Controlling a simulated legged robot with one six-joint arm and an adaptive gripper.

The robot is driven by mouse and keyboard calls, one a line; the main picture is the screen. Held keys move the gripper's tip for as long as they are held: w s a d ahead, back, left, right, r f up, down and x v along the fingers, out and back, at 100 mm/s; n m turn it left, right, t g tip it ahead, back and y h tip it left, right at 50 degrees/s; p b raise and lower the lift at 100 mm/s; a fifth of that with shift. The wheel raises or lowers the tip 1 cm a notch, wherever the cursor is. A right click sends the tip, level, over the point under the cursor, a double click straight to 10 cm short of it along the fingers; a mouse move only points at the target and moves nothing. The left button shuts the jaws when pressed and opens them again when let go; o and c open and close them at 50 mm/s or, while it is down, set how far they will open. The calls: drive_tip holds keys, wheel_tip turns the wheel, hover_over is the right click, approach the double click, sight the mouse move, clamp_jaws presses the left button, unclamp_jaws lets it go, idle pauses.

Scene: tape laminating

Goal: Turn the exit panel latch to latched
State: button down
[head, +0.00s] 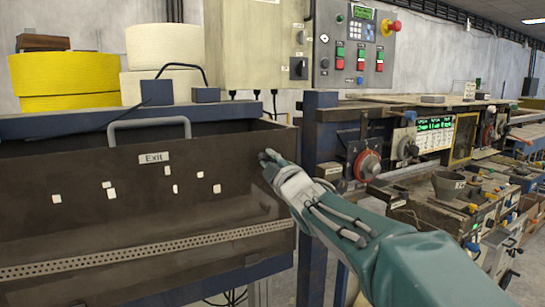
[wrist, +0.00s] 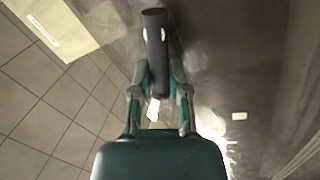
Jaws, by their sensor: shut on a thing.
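The exit panel (head: 120,205) is a brown, worn metal front with an "Exit" label (head: 153,158) and a grey bar handle (head: 149,122) on top. My gripper (head: 268,160) is at the panel's right edge. In the wrist view my gripper (wrist: 160,78) is shut on a dark grey rounded lever, the latch (wrist: 154,30), with one finger on each side. The lever's free end sticks out past the fingertips. In the head view the latch is hidden behind my gripper, and I cannot tell its setting.
Yellow (head: 64,80) and cream rolls (head: 165,47) stand behind the panel. A control box (head: 350,50) with buttons is above right. A machine with a red dial (head: 367,165) stands right of my arm. Grey tiled floor (wrist: 50,105) shows in the wrist view.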

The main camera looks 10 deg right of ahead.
drive_tip(key=shift+a+f+n+y, duration=0.1)
drive_tip(key=shift+f+n+y, duration=0.25)
drive_tip(key=shift+n, duration=0.55)
drive_tip(key=shift+a+f+n+y, duration=0.1)
drive_tip(key=shift+f+n+y, duration=0.2)
drive_tip(key=shift+n, duration=0.6)
drive_tip(key=shift+f+n+y, duration=0.25)
drive_tip(key=shift+f+n, duration=0.1)
drive_tip(key=shift+n, duration=0.55)
drive_tip(key=shift+f, duration=0.1)
drive_tip(key=c, duration=0.6)
unclamp_jaws()
drive_tip(key=shift+a, duration=0.15)
drive_tip(key=v, duration=1.2)
